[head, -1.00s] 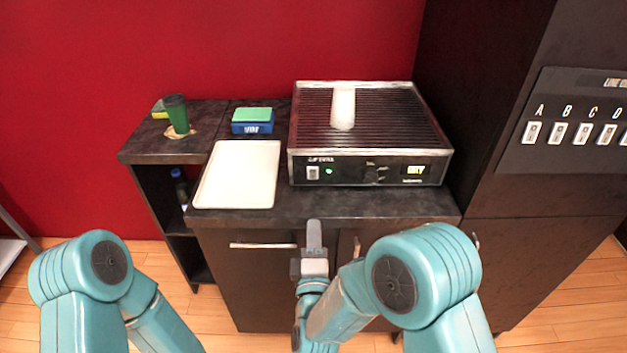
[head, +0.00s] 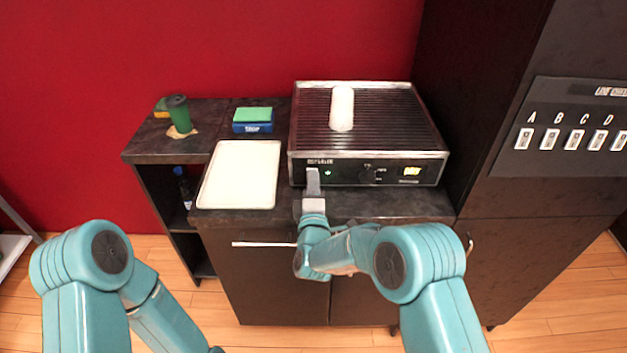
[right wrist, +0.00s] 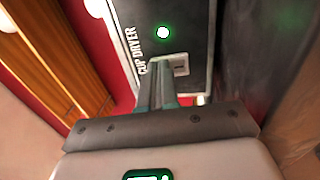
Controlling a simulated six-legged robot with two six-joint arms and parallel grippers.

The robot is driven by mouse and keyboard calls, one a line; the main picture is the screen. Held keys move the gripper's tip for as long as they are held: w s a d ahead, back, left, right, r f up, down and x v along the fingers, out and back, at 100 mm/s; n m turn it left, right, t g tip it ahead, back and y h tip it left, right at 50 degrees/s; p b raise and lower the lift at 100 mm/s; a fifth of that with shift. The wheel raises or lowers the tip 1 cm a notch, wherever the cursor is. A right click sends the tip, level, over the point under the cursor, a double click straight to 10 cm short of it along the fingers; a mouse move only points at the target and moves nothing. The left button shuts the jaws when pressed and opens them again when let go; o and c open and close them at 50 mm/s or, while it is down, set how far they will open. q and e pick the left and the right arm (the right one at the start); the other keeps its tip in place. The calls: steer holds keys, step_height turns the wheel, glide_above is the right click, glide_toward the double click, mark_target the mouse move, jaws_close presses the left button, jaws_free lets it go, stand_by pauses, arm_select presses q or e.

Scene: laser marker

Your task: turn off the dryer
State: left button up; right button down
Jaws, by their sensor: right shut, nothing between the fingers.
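The dryer (head: 300,174) is a black box with a silver-edged slatted top, standing on the dark counter. Its front has a lit green lamp (head: 328,173), a knob (head: 367,173) and a lit yellow display (head: 412,171). My right gripper (head: 312,172) is shut and empty, its tip in front of the left end of the panel, covering the switch in the head view. In the right wrist view, the pale switch plate (right wrist: 181,64) shows just beyond the fingertips (right wrist: 160,66), with the green lamp (right wrist: 163,32) glowing above. I cannot tell whether the fingers touch the switch. My left gripper is out of view.
A white cup (head: 342,108) stands on the dryer's slats. A white tray (head: 238,175) lies left of the dryer. A lettered switch panel (head: 563,128) is on the right cabinet.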

steer(key=shift+w+r+g+p, duration=0.3)
steer(key=shift+r+g+p, duration=0.2)
steer(key=shift+r+p, duration=0.15)
steer(key=shift+g, duration=0.4)
steer(key=shift+f, duration=0.1)
steer(key=shift+d, duration=0.1)
